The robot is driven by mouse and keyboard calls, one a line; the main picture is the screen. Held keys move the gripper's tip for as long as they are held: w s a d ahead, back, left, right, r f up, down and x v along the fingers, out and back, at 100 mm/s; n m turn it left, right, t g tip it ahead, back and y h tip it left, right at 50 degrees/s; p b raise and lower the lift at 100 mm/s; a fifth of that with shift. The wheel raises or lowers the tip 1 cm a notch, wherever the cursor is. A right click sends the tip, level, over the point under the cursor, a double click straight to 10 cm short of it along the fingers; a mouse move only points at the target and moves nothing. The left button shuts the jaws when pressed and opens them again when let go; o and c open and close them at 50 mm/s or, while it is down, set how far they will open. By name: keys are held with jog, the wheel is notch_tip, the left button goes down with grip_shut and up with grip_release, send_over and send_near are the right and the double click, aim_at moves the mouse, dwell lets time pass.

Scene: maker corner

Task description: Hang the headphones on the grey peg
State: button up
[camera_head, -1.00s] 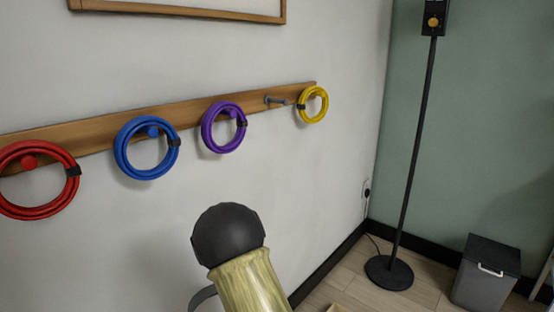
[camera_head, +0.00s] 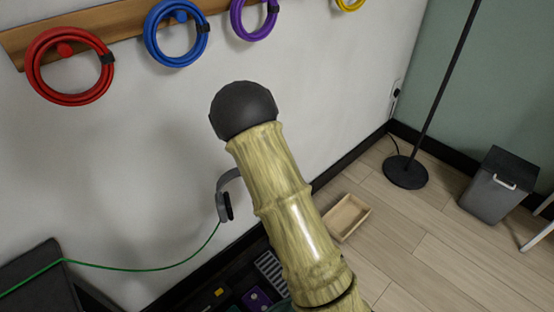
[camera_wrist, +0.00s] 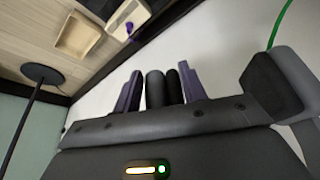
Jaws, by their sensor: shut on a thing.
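The headphones (camera_head: 225,198) show in the head view left of my arm: part of a grey band and a dark ear pad, with a green cable running left. The rest is hidden behind the arm. My gripper (camera_wrist: 157,84) shows in the wrist view with purple fingers, shut on the headphones; dark rounded pieces sit between the fingers. A black and grey ear cup (camera_wrist: 272,86) appears at the right there, near the green cable (camera_wrist: 281,22). The grey peg is outside both current views.
Red (camera_head: 70,92), blue (camera_head: 151,44), purple (camera_head: 236,22) and yellow (camera_head: 349,4) cable coils hang along the wooden rail (camera_head: 15,44). A wooden tray (camera_head: 346,217), lamp stand (camera_head: 405,172) and grey bin (camera_head: 488,195) stand on the floor. The wall below the coils is bare.

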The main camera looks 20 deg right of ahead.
jog(key=s+r+p, duration=0.5)
jog(key=r+p, duration=0.2)
jog(key=p, duration=2)
jog(key=shift+s+d+r, duration=0.3)
jog(key=shift+s+r, duration=0.05)
jog(key=shift+s, duration=0.05)
